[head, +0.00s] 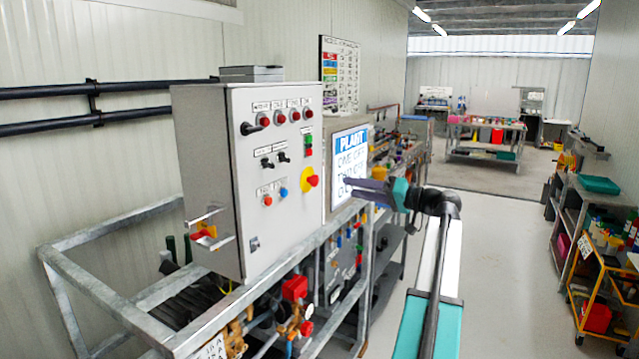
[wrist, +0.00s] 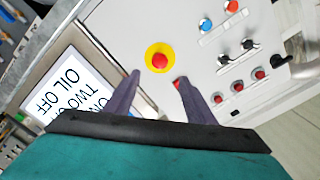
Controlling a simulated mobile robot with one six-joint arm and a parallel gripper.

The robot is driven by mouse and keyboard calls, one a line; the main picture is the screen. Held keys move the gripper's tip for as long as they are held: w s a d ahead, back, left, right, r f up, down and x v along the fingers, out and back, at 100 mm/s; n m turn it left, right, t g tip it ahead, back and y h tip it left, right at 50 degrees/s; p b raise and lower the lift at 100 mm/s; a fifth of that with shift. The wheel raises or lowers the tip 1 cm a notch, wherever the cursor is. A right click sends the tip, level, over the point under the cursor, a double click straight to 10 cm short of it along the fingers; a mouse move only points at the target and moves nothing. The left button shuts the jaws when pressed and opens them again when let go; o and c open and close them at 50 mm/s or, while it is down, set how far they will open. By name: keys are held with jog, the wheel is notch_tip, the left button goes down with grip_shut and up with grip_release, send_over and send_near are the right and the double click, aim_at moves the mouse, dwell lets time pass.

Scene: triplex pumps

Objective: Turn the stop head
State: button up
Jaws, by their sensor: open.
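The stop head (head: 312,180) is a red mushroom knob on a yellow plate, on the front of the grey control cabinet (head: 230,150). In the wrist view, the red stop head (wrist: 159,61) shows whole, just beyond the gap between my fingertips. My gripper (head: 350,187) is open and empty, with purple fingers pointing left at the cabinet front. In the wrist view my gripper (wrist: 157,80) has its two fingers apart, one on each side of the head's line. The fingers look short of the head and not touching it.
A red button (wrist: 177,84) is near the right fingertip in the wrist view. Black selector switches (head: 274,161), coloured buttons (head: 275,194) and red lamps (head: 288,116) share the panel. A sign (head: 350,162) stands close behind my gripper. The floor (head: 490,260) to the right is clear.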

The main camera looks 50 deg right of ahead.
aim_at(317, 182)
jog(key=p+x, duration=0.3)
jog(key=x, duration=0.9)
jog(key=shift+w+a, duration=0.1)
jog(key=shift+w, duration=0.2)
jog(key=c, duration=1.1)
jog(key=shift+m, duration=2.7)
